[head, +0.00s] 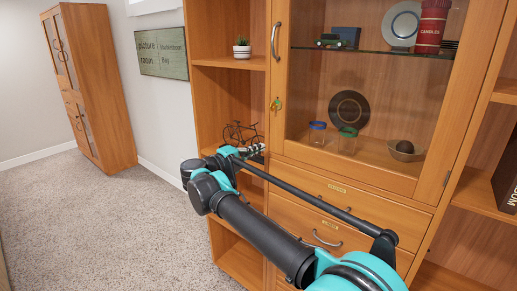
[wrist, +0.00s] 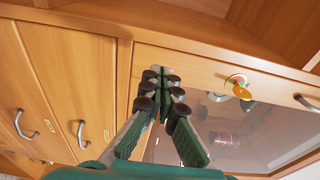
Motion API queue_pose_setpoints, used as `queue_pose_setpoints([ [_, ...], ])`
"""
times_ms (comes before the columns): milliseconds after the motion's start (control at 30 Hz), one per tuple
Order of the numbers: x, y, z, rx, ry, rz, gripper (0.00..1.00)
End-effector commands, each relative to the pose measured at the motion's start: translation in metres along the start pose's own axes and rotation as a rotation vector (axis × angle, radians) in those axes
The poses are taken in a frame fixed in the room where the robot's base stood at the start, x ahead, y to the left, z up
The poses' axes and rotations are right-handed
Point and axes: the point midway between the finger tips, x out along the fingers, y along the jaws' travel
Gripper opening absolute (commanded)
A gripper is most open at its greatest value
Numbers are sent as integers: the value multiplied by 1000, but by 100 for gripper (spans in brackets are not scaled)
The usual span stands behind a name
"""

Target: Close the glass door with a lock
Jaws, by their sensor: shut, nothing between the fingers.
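The glass door (head: 393,172) has a wooden frame around a clear pane and is part of a tall wooden cabinet. In the head view no clear gap shows at its edge; I cannot tell whether it is fully flush. Its metal handle (head: 275,41) is on the left frame, with a lock and key (head: 276,104) below. The wrist view shows the lock and key (wrist: 238,86) to the right of my gripper (wrist: 163,76) and the handle (wrist: 307,103) farther right. My gripper's fingers are together and empty, near the door's lower left corner; contact cannot be told.
Drawers (head: 322,222) with handles lie below the door. Glassware and a bowl (head: 405,150) stand behind the pane. Carpet (head: 95,220) at left is clear.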

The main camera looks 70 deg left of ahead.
Motion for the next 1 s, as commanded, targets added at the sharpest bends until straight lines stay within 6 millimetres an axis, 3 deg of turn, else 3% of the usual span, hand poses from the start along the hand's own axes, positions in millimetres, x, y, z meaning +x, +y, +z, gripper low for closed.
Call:
queue_pose_setpoints([
  [600, -80, 1, -11, 0, 1, 1, 0],
  [1000, -87, 0, -12, 2, 0, -1, 0],
])
